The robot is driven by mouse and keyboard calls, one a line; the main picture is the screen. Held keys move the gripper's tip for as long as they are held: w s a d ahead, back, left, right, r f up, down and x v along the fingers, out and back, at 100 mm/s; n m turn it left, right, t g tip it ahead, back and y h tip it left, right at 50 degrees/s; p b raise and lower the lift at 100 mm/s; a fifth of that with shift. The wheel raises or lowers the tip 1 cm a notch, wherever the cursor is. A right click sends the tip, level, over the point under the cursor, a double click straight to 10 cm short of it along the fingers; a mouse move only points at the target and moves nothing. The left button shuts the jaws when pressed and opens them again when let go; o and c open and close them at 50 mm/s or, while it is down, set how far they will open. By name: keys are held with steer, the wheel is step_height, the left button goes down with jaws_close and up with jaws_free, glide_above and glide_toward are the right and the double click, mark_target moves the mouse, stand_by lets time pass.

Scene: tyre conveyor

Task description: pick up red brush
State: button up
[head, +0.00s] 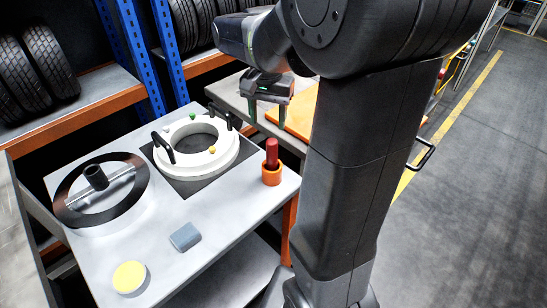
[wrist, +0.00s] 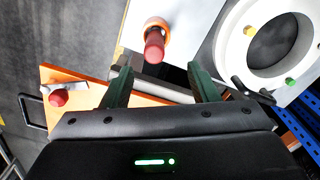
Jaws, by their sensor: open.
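The red brush (head: 271,153) stands upright in an orange cup (head: 271,175) at the right edge of the grey table. In the wrist view the red brush (wrist: 154,45) shows its red end towards the camera, with the orange cup (wrist: 157,24) behind it. My gripper (head: 268,112) is above and behind the brush in the head view, apart from it. In the wrist view my gripper (wrist: 160,82) has its two green fingers spread wide and nothing between them. The brush lies beyond the fingertips, roughly in line with the gap.
A white ring with black handles (head: 222,157) lies on the table (head: 190,207) beside the cup. A black ring (head: 66,205), a yellow round piece (head: 129,277) and a grey-blue block (head: 185,237) also lie there. An orange board (head: 299,121) with a red knob (wrist: 59,98) is behind.

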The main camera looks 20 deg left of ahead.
mark_target(269, 141)
step_height(269, 141, down, 8)
steer(key=shift+r, duration=0.1)
steer(key=f, duration=0.4)
steer(key=shift+w+d+f, duration=0.1)
steer(key=shift+w+d, duration=0.15)
steer(key=shift+d, duration=0.15)
steer(key=shift+f, duration=0.55)
steer(key=c, duration=1.1)
steer(key=shift+o, duration=0.2)
step_height(269, 141, up, 10)
steer(key=shift+r, duration=0.1)
